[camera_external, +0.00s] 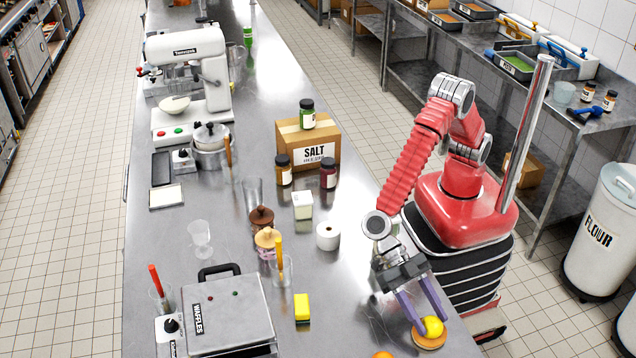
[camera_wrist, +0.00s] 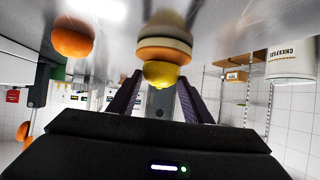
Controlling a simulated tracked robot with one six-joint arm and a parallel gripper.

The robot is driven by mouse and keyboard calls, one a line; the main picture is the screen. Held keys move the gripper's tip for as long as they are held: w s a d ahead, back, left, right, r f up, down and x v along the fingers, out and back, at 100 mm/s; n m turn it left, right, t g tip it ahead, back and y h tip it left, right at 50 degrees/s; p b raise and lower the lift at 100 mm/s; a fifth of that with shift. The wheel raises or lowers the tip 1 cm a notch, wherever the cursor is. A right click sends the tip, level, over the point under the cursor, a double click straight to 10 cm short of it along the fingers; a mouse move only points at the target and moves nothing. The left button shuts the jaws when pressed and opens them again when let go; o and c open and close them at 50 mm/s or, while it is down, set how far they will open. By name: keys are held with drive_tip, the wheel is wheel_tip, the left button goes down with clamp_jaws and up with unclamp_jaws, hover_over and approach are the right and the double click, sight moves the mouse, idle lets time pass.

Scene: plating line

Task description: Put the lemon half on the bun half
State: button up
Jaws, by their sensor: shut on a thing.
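The yellow lemon half (camera_external: 433,326) is between the fingertips of my gripper (camera_external: 430,318), near the front right edge of the steel counter. My gripper is shut on it. The round tan-brown bun half (camera_external: 429,342) lies on the counter directly under the lemon half. In the wrist view, the lemon half (camera_wrist: 162,75) shows between the two dark fingers (camera_wrist: 158,98), right against the bun half (camera_wrist: 164,55). The lemon half appears to touch the bun half, but a small gap cannot be ruled out.
An orange (camera_wrist: 72,40) lies close by; part of it shows at the bottom edge in the external view (camera_external: 383,355). The counter between block and gripper is clear.

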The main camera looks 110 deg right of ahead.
drive_tip(key=o, duration=1.1)
drive_tip(key=v, duration=1.2)
drive_tip(key=shift+d, duration=0.1)
